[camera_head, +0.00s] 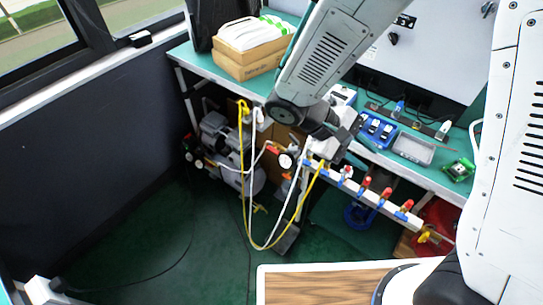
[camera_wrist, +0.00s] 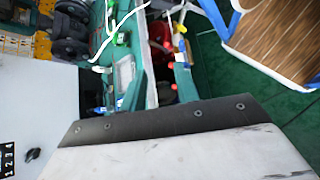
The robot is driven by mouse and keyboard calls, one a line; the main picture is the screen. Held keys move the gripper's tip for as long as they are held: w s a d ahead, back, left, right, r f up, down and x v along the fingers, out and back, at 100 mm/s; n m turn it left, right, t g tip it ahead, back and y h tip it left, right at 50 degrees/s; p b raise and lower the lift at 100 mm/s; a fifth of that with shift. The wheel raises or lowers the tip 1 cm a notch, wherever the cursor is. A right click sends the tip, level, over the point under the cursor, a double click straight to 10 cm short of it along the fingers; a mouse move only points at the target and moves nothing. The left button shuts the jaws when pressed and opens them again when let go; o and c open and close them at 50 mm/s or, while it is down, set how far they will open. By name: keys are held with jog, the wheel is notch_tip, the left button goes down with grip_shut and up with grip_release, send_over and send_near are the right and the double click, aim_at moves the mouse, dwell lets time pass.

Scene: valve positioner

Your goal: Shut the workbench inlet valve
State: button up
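A pipe manifold (camera_head: 372,197) runs along the front edge of the workbench (camera_head: 445,183), with several red-handled valves (camera_head: 387,193) on it. A yellow-handled valve (camera_head: 424,236) is at its right end. Left of the manifold are a round gauge (camera_head: 286,161) and a red handle (camera_head: 272,149) by the hoses. I cannot tell which valve is the inlet valve. My gripper (camera_head: 335,147) is over the manifold's left end, beside the bench edge; its fingers are unclear and contact cannot be judged. In the wrist view, a yellow handle (camera_wrist: 181,28) shows near the top.
A compressor (camera_head: 221,140) stands under the bench at left, with yellow and white hoses (camera_head: 243,190) hanging down to the green floor. Boxes (camera_head: 249,48), blue tools (camera_head: 377,131) and a grey tray (camera_head: 413,149) are on the bench. The floor at left is mostly clear.

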jog(key=w+a+f+n+t+h, duration=0.3)
jog(key=w+a+f+t+h, duration=0.15)
jog(key=f, duration=0.35)
jog(key=n+t+y, duration=0.4)
jog(key=t+y, duration=0.7)
jog(key=t, duration=0.5)
send_near(272, 152)
jog(key=shift+g+h, duration=0.25)
jog(key=x, duration=0.8)
jog(key=shift+w+a, duration=0.1)
jog(key=shift+w, duration=0.05)
grip_shut()
